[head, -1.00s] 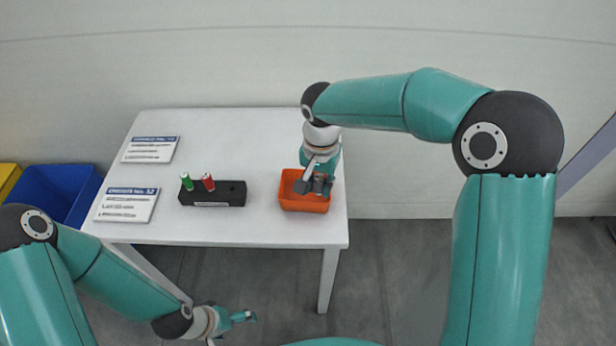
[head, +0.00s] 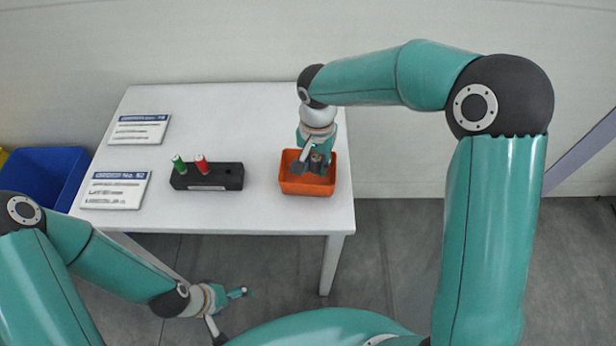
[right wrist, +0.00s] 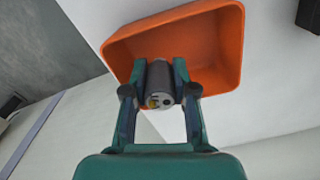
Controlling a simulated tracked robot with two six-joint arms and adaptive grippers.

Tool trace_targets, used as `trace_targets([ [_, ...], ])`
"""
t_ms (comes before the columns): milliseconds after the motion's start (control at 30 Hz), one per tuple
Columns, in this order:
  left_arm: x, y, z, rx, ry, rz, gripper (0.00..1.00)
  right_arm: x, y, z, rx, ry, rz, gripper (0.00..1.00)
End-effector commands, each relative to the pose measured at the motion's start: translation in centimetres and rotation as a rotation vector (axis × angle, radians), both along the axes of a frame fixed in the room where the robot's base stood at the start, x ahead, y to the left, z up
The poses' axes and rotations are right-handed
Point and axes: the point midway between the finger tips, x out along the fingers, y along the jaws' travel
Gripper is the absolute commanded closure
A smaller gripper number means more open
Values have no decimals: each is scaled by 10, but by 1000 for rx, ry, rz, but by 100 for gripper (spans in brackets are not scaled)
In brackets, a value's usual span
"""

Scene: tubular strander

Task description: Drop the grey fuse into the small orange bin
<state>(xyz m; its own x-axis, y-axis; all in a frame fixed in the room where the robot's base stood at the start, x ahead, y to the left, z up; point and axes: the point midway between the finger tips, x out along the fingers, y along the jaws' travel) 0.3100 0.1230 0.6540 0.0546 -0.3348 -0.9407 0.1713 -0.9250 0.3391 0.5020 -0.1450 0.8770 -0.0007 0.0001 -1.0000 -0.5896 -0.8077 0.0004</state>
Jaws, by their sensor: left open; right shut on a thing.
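The small orange bin (head: 307,188) stands at the right side of the white table, and it fills the upper part of the right wrist view (right wrist: 222,50). My right gripper (head: 317,165) is over the bin, pointing down. In the right wrist view, the right gripper (right wrist: 160,88) is shut on the grey fuse (right wrist: 160,80), a dark grey cylinder with its end facing the camera. The fuse appears over the bin's opening; its exact height there is hard to tell. My left gripper (head: 232,312) is open and empty, low in front of the table.
A black block (head: 207,178) holds a green fuse (head: 178,163) and a red fuse (head: 201,164). Two labelled signs (head: 140,129) (head: 115,190) lie at the table's left. A blue bin (head: 45,175) stands left of the table (head: 230,117). The table's back middle is clear.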

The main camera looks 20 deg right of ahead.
Motion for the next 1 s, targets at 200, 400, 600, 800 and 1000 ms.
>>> trace_targets([
  [200, 0, 0, -2, 0, 0, 0, 9, 0, 0, -3, 0, 0, 1, 100],
  [400, 0, 0, -2, 0, 0, 0, 9, 0, 0, -3, 0, 0, 0, 57],
  [600, 0, 0, -2, 0, 0, 0, 9, 0, 0, -3, 0, 0, -1, 44],
  [800, 0, 0, -1, 0, -1, 0, 9, 0, 0, -2, 0, 0, -1, 44],
  [1000, 0, 0, -1, 0, 0, 0, 9, 1, 0, 15, 1, -4, -1, 44],
])
